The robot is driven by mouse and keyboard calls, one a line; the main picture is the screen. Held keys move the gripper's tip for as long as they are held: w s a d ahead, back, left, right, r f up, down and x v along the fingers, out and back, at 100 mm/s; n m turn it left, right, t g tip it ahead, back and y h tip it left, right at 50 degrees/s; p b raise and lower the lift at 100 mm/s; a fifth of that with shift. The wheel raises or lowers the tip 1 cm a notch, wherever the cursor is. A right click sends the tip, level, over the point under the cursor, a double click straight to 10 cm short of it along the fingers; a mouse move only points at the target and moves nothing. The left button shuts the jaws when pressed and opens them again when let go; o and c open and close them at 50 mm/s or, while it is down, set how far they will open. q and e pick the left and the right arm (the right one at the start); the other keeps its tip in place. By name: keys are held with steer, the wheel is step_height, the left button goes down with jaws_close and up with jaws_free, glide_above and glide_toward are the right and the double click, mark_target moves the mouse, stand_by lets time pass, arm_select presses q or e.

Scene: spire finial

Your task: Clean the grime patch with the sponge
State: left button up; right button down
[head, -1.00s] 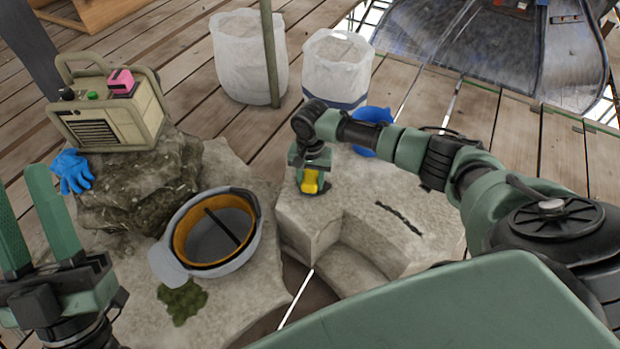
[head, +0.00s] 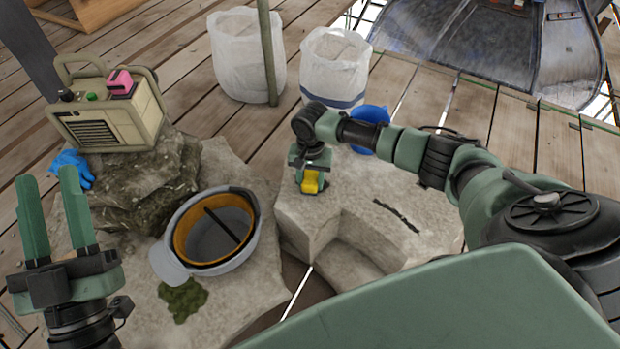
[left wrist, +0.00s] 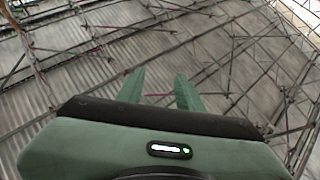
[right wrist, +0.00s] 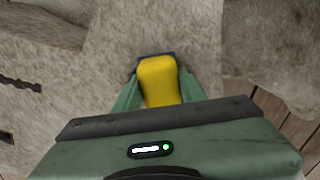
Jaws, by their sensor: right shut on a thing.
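The yellow sponge (head: 310,183) is held in my right gripper (head: 311,174), low over the right stone block (head: 350,180). In the right wrist view the sponge (right wrist: 160,82) sits between the green fingers, with a dark edge at its far end. Whether it touches the stone is hard to tell. I cannot clearly make out a grime patch beside it; the sponge and gripper hide the stone beneath. My left gripper (head: 53,182) is open and empty, fingers pointing up, at the left. Its fingers (left wrist: 160,88) are also apart in the left wrist view.
A grey helmet (head: 158,262) lies upturned on the left stone, near a green mossy patch (head: 183,300). A beige machine (head: 110,115) with a pink block (head: 120,82) stands behind. A dark streak (head: 397,215) marks the right block. White bags (head: 335,70) and a pole (head: 268,60) stand behind.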

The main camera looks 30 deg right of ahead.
arm_select(q)
steer(key=shift+w+f+g, duration=0.35)
steer(key=shift+f+g, duration=0.1)
steer(key=shift+f, duration=0.15)
steer(key=shift+w+f+g, duration=0.35)
steer(key=shift+f+g, duration=0.1)
steer(key=shift+f, duration=0.15)
arm_select(e)
steer(key=shift+s+d+f, duration=0.2)
steer(key=shift+s+f, duration=0.1)
steer(key=shift+s, duration=0.2)
arm_select(q)
steer(key=shift+f+p, duration=0.1)
steer(key=shift+p, duration=0.2)
